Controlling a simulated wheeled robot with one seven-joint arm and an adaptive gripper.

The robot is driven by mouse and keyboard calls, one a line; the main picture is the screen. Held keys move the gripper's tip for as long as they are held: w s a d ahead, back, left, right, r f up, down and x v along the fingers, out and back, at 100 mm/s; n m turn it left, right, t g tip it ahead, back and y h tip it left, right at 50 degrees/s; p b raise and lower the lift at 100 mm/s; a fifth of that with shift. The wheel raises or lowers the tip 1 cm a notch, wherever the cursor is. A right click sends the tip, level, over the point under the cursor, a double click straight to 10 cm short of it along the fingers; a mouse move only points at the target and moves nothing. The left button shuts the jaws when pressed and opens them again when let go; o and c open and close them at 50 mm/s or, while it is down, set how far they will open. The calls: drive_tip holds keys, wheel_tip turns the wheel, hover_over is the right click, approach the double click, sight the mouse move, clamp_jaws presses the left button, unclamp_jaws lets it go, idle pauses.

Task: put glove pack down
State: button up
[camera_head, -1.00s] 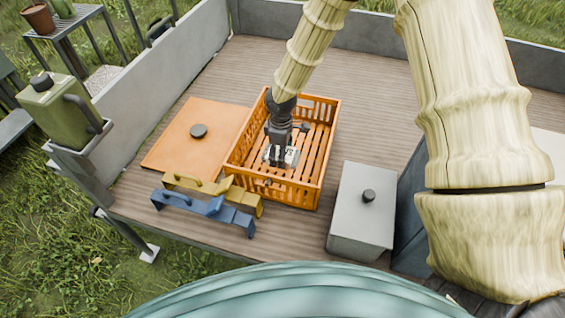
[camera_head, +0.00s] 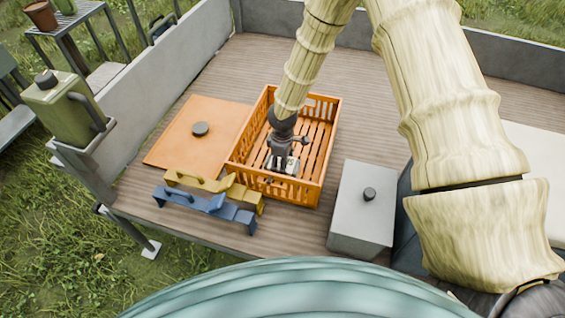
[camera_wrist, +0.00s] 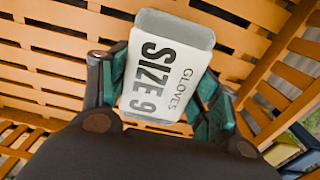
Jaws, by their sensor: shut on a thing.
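The glove pack (camera_wrist: 166,70) is a white and grey block with "GLOVES SIZE 9" printed on it. In the wrist view it sits between the two fingers of my gripper (camera_wrist: 165,95), which is shut on it. In the head view my gripper (camera_head: 283,160) reaches down inside the orange slatted crate (camera_head: 331,150), and the glove pack (camera_head: 291,166) shows small and pale at its tip. Crate slats lie behind the pack in the wrist view. I cannot tell whether the pack touches the crate floor.
An orange board with a dark knob (camera_head: 185,150) lies left of the crate. Yellow (camera_head: 240,193) and blue (camera_head: 228,211) handled pieces lie at its front left. A grey lidded box (camera_head: 362,210) stands to the right. Wooden deck behind the crate is clear.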

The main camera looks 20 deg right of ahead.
drive_tip(key=shift+f, duration=0.1)
drive_tip(key=o, duration=1)
drive_tip(key=shift+r+b, duration=0.5)
drive_tip(key=shift+r, duration=5.65)
